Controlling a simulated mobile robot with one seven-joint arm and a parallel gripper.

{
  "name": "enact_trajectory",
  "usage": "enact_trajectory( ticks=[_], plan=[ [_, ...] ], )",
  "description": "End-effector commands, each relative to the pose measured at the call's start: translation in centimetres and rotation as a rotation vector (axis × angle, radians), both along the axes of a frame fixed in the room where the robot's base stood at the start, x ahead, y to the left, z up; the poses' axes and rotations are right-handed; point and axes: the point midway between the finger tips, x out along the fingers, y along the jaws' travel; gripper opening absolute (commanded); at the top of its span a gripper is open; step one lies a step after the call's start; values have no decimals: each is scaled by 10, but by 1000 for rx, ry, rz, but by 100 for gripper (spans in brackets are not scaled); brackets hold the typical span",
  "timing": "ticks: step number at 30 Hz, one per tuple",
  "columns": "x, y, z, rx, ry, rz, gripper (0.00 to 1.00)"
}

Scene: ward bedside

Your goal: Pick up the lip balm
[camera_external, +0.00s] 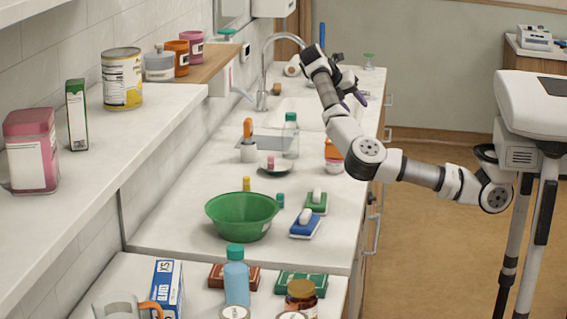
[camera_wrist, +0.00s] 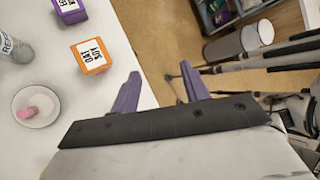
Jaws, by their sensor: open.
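I cannot tell for sure which thing is the lip balm. A small yellow cylinder (camera_external: 246,184) and a small teal one (camera_external: 280,200) stand by the green bowl. My gripper (camera_external: 358,96) has purple fingers and is raised over the sink end of the counter. In the wrist view my gripper (camera_wrist: 160,80) is open and empty, near the counter edge, right of the dish.
An orange carton (camera_wrist: 92,56), a purple carton (camera_wrist: 68,10) and a clear bottle (camera_external: 291,138) stand near the dish. A shelf (camera_external: 120,150) runs along the left wall. Open floor lies right of the counter.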

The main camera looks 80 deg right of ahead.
Motion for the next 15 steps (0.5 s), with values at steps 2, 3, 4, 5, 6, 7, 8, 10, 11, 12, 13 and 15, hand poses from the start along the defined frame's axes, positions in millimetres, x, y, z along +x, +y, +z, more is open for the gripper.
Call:
enact_trajectory(
  ticks=[2,3,4,5,6,7,8,10,11,12,13,15],
  plan=[
    [57,39,-32,168,-114,189,46],
    [82,61,-45,249,-165,273,46],
    [98,78,-54,307,-199,331,46],
    [113,95,-61,361,-231,382,46],
    [129,118,-68,427,-268,445,46],
    [140,133,-73,471,-292,485,46],
    [148,147,-76,509,-313,519,46],
    [163,173,-81,578,-352,580,46],
    [167,180,-83,599,-362,597,46],
    [170,188,-85,619,-372,613,46],
    [172,192,-87,631,-378,622,46],
    [174,196,-94,642,-382,630,46]
  ],
)
